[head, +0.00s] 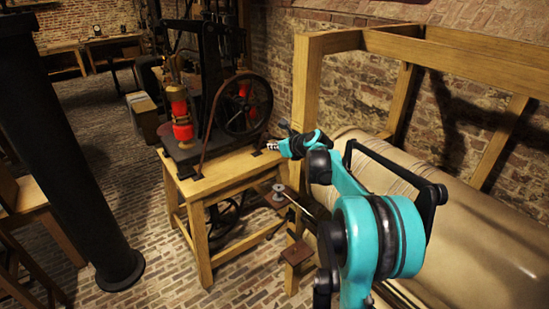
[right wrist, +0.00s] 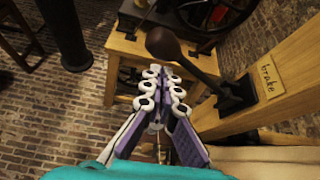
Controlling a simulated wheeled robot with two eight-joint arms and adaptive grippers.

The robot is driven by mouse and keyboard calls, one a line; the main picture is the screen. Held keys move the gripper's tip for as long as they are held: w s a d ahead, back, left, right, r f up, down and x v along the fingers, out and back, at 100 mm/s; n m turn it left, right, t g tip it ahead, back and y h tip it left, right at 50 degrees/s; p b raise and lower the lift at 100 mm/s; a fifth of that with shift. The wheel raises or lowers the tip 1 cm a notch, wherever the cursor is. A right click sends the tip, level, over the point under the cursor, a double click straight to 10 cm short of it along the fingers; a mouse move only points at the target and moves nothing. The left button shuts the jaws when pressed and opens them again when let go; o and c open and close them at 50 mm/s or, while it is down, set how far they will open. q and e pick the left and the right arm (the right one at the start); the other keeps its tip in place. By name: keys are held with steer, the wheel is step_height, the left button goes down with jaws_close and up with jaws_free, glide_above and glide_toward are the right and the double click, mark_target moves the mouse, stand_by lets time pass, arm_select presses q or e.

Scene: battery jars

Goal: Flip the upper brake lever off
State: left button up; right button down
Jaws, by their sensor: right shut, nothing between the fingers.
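A brake lever with a dark rounded knob (right wrist: 163,43) and a dark shaft shows in the right wrist view. In the head view the right gripper (head: 272,146) is beside the wooden post, and the lever is not clear there. My left gripper is not in view.
A wooden table (head: 225,165) carries a machine with a black flywheel (head: 244,104) and red cylinders (head: 181,112). A wooden frame (head: 303,90) and a large beige roll (head: 450,215) stand right. A dark column (head: 65,150) stands left. Brick floor is open between.

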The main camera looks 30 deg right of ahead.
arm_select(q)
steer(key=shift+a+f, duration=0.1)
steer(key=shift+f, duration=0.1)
arm_select(e)
steer(key=s+r, duration=0.2)
steer(key=s, duration=0.7)
steer(key=shift+s+d, duration=0.15)
steer(key=shift+d, duration=0.1)
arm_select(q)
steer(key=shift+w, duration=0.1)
